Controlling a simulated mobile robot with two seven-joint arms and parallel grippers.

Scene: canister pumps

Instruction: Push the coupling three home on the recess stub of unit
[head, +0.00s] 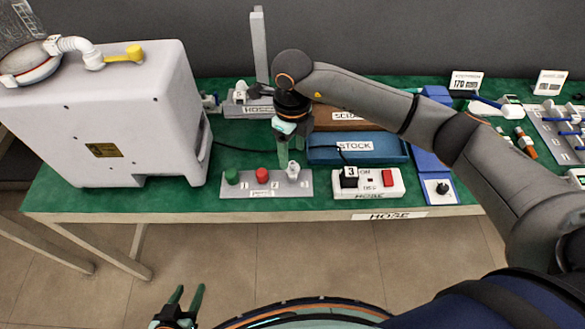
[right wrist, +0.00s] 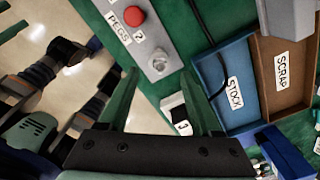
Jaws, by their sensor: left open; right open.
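The unit, a large white canister pump (head: 100,120), stands on the left of the green table. Its recess stub cannot be made out. A grey peg board (head: 240,190) holds a green piece (head: 232,176), a red one (head: 262,175) and a pale grey one (head: 293,172) at its right end. The grey piece, perhaps coupling three, also shows in the right wrist view (right wrist: 159,62). My right gripper (head: 290,155) is open and empty just above and behind it, fingers pointing down. My left gripper (head: 182,300) is open and empty, low in front of the table.
A blue STOCK tray (head: 390,148) and a brown SCRAP tray (head: 365,119) lie right of my right gripper. A white switch box (head: 390,184) with a black plug marked 3 sits at the front edge. A grey stand (head: 260,45) rises behind. Floor before the table is clear.

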